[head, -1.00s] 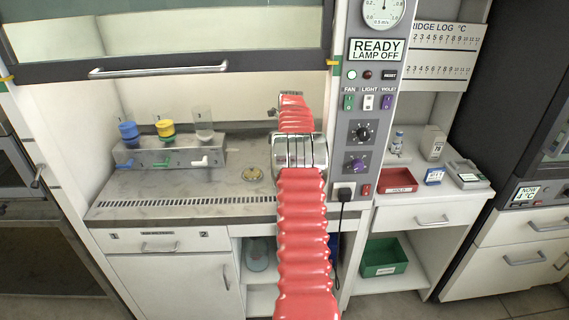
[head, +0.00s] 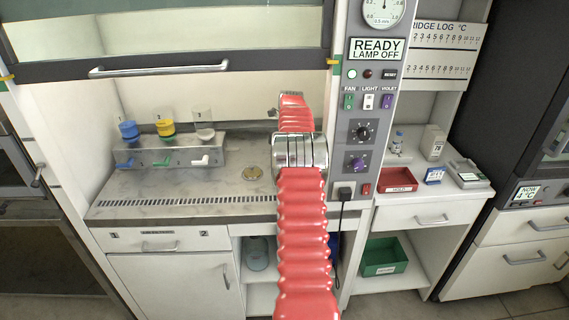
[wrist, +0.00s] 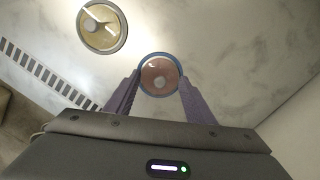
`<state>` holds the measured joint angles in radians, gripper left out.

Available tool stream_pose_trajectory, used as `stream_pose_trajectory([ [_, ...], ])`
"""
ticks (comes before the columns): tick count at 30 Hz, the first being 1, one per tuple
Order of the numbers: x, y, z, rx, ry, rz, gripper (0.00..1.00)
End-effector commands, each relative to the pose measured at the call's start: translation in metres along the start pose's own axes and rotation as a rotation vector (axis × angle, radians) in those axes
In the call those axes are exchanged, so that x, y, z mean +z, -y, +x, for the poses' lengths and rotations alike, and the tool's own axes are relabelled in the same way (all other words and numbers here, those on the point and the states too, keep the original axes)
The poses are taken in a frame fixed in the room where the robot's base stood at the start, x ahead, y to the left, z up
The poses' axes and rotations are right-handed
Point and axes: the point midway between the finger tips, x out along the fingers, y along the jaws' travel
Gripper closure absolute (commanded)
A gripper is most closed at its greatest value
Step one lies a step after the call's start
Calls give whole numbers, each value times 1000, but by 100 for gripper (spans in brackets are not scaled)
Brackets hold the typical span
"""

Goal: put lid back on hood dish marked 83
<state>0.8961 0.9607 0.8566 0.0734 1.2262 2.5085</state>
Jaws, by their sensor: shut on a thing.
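In the wrist view my gripper (wrist: 160,83) is shut on a round, clear, blue-rimmed lid (wrist: 160,63), with one purple finger on each side of it. A pale spot shows in the middle of the lid. A round dish-like thing (wrist: 102,27) with a grey rim and a cream inside lies on the hood floor, up and left of the held lid and apart from it. It also shows in the head view (head: 252,173), left of my arm. No number 83 can be read on either. In the head view my arm hides the gripper and the lid.
At the hood's left back stands a grey rack (head: 170,157) with blue, yellow and clear cups and several coloured taps. A slotted grille (head: 180,202) runs along the hood's front edge. The raised sash (head: 165,68) is above. The control panel (head: 363,130) stands right of my arm.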

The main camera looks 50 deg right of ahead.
Motion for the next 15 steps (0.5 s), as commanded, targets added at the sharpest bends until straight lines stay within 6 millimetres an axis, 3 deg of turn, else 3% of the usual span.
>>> stream_pose_trajectory([
  [2,0,0,0,0,0,0,72],
  [3,0,0,0,0,0,0,49],
  [11,0,0,0,0,0,0,31],
  [15,0,0,0,0,0,0,29],
])
